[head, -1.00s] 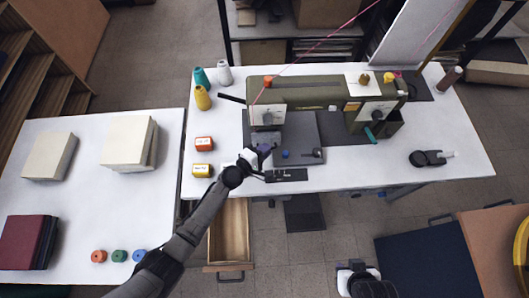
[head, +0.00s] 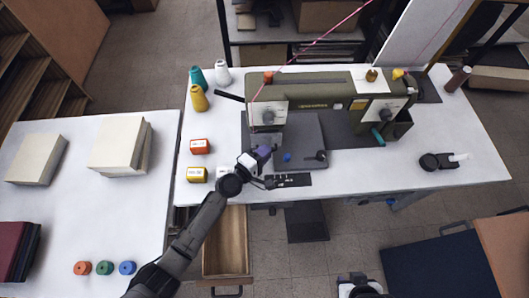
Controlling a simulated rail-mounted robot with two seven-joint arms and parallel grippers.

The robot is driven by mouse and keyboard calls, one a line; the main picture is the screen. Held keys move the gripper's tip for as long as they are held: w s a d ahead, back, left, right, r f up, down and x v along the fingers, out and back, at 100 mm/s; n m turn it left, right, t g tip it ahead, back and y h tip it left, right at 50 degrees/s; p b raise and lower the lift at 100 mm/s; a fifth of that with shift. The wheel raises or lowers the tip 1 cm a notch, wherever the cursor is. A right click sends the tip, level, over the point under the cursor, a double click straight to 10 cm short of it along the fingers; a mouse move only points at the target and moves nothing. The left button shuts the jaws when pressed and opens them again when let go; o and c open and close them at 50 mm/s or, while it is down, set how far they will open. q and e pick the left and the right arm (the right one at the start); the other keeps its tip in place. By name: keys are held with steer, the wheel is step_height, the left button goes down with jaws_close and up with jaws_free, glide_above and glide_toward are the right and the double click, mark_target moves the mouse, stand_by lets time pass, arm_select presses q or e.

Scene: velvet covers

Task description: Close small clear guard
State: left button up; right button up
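The olive sewing machine (head: 318,93) stands on the white table, its needle head (head: 268,115) at the left end. I cannot make out the small clear guard; it is too small or see-through here, or hidden near the needle head. My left gripper (head: 262,168) is at the front left of the machine's bed plate (head: 308,135), just below the needle head. A small purple part shows beside it. Its fingers are too small to read as open or shut. My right gripper (head: 357,284) is at the bottom edge, off the table and partly cut off; its fingers cannot be read.
Thread cones (head: 199,98) stand at the table's back left. A black clamp-like tool (head: 436,161) lies at the right. A wooden drawer (head: 226,243) is open below the front edge.

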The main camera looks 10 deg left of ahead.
arm_select(q)
steer(key=shift+o, duration=1.3)
steer(key=shift+r, duration=0.1)
steer(key=shift+r+p, duration=0.3)
steer(key=s+d+r+p, duration=0.4)
steer(key=d+r+p, duration=0.3)
steer(key=d+r, duration=0.3)
steer(key=shift+s+d+p, duration=0.3)
steer(key=shift+s+p, duration=0.1)
steer(key=shift+r, duration=0.1)
